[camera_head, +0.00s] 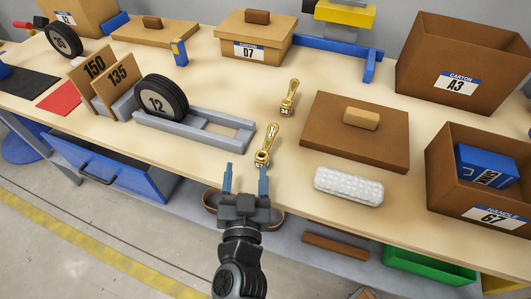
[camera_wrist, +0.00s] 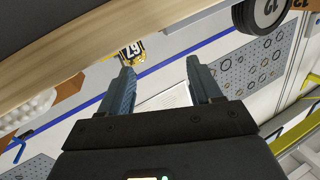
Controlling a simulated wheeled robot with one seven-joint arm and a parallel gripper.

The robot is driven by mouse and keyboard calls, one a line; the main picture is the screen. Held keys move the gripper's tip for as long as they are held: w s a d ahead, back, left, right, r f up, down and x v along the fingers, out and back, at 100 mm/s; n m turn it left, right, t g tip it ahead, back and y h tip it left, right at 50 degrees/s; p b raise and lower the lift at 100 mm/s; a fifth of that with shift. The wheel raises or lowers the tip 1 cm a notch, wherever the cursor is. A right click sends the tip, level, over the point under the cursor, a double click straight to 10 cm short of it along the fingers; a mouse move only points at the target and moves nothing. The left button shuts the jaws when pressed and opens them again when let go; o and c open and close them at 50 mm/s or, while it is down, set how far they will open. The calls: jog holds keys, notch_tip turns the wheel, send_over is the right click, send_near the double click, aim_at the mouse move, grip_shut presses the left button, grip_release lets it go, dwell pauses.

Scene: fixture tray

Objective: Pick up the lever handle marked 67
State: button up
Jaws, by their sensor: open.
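Two brass lever handles stand on the wooden table in the head view: a near one (camera_head: 268,141) by the front edge and a far one (camera_head: 290,96) behind it.
A grey fixture (camera_head: 222,146) holding a wheel marked 12 (camera_head: 160,98) lies left of the handles. A brown lidded board (camera_head: 330,138) and a white bumpy block (camera_head: 348,186) lie right. An open carton labelled HANDLE 67 (camera_head: 450,190) holds a blue box. A blue drawer (camera_head: 115,170) juts out below.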

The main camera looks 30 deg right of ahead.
aim_at(268, 140)
jog(key=m+g+h, duration=0.1)
jog(key=g+h, duration=0.1)
jog(key=d+g+h, duration=0.1)
jog(key=g+h, duration=0.1)
jog(key=shift+d+f+m, duration=0.1)
jog(key=shift+f+m, duration=0.05)
jog(key=shift+m, duration=0.25)
jog(key=shift+p+x, duration=0.45)
jog(key=shift+x, duration=0.65)
jog(key=shift+p+x, duration=0.7)
jog(key=shift+x, duration=2.1)
jog(key=shift+s+d+f, duration=0.1)
jog(key=shift+s, duration=0.05)
grip_shut()
jog(key=shift+r, duration=0.25)
